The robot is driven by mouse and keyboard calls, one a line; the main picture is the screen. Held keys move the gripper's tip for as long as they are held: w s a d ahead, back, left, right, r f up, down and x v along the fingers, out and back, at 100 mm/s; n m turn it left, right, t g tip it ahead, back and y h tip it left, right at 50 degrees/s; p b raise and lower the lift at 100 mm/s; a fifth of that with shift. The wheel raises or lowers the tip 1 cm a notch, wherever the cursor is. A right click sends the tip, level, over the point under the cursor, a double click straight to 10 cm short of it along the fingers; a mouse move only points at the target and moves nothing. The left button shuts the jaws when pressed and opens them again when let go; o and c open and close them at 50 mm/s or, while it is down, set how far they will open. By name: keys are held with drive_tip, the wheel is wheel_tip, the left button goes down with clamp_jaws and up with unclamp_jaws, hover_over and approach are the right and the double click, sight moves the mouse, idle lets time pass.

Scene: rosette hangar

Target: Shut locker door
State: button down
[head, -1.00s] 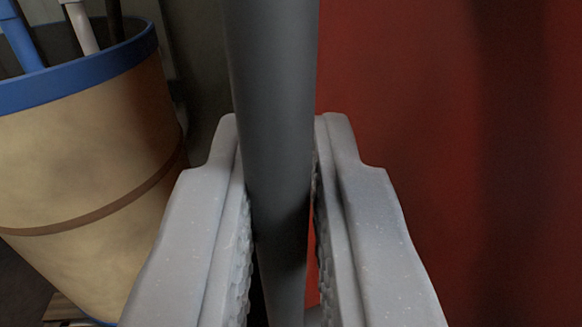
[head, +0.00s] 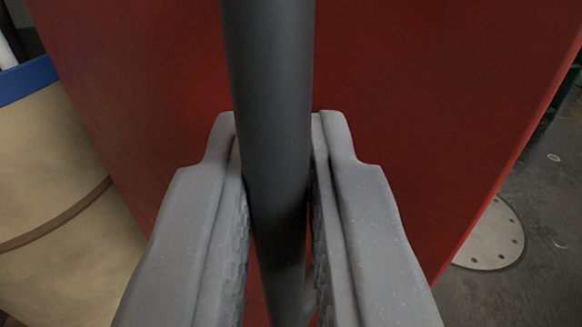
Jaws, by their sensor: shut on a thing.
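The locker door (head: 420,110) is a large red panel that fills the middle and right of the head view behind my gripper. Its right edge shows as a slanting line, with floor beyond it. A dark grey bar handle (head: 268,80) runs up and down in front of the red panel. My gripper (head: 280,165) is shut on the handle, with one grey finger on each side of it. The handle hides part of the panel behind it. The locker body cannot be told apart from the door here.
A beige drum (head: 50,200) with a blue rim and a brown band stands at the left, close to the red panel. Some pole-like items stick out of its top. Dark floor (head: 545,215) with a round, light metal cover (head: 492,235) lies at the right.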

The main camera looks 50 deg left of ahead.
drive_tip(key=shift+w+a+f, duration=0.1)
drive_tip(key=shift+w+a, duration=0.3)
drive_tip(key=shift+w, duration=0.05)
drive_tip(key=c, duration=1.5)
unclamp_jaws()
drive_tip(key=shift+w, duration=0.1)
drive_tip(key=shift+c, duration=0.2)
drive_tip(key=shift+d, duration=0.2)
drive_tip(key=shift+w+d, duration=0.1)
drive_tip(key=shift+d, duration=0.05)
